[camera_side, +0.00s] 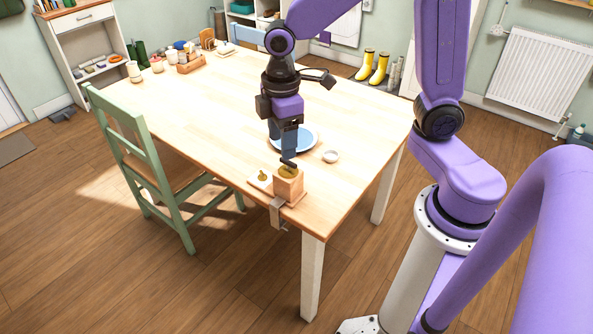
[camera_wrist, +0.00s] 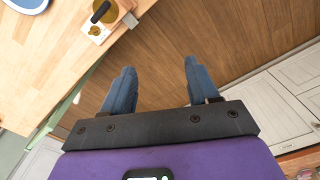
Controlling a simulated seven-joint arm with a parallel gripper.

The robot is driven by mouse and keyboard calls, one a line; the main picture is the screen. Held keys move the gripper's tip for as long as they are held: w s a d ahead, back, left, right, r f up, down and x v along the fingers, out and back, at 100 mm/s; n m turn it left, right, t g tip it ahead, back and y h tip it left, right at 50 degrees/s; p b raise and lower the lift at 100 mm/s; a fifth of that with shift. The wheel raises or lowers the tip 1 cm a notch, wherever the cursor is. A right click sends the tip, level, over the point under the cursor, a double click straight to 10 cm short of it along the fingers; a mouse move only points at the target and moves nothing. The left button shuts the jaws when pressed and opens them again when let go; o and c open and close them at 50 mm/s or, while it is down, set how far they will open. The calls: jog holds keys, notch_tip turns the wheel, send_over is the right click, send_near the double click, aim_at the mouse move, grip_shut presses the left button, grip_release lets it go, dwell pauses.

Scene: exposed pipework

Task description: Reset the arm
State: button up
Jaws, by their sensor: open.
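My gripper (camera_side: 284,148) has blue fingers and points down above the near end of the wooden table (camera_side: 330,185). In the wrist view my gripper (camera_wrist: 159,67) has its two fingers spread wide, with only floor seen between them. A wooden block (camera_side: 288,184) with a gold round top stands at the table's near corner. A dark handle-like piece (camera_side: 288,163) sits on its top, near the fingertips in the side view. The same dark piece (camera_wrist: 100,12) shows apart from the fingers in the wrist view.
A metal clamp (camera_side: 277,213) grips the table edge below the block. A pale plate (camera_side: 262,181) with a small gold part lies beside it. A green chair (camera_side: 135,150) stands left.

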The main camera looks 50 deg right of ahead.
jog(key=s+d+r, duration=0.2)
jog(key=s+d, duration=0.1)
jog(key=s, duration=1.6)
jog(key=shift+d, duration=0.2)
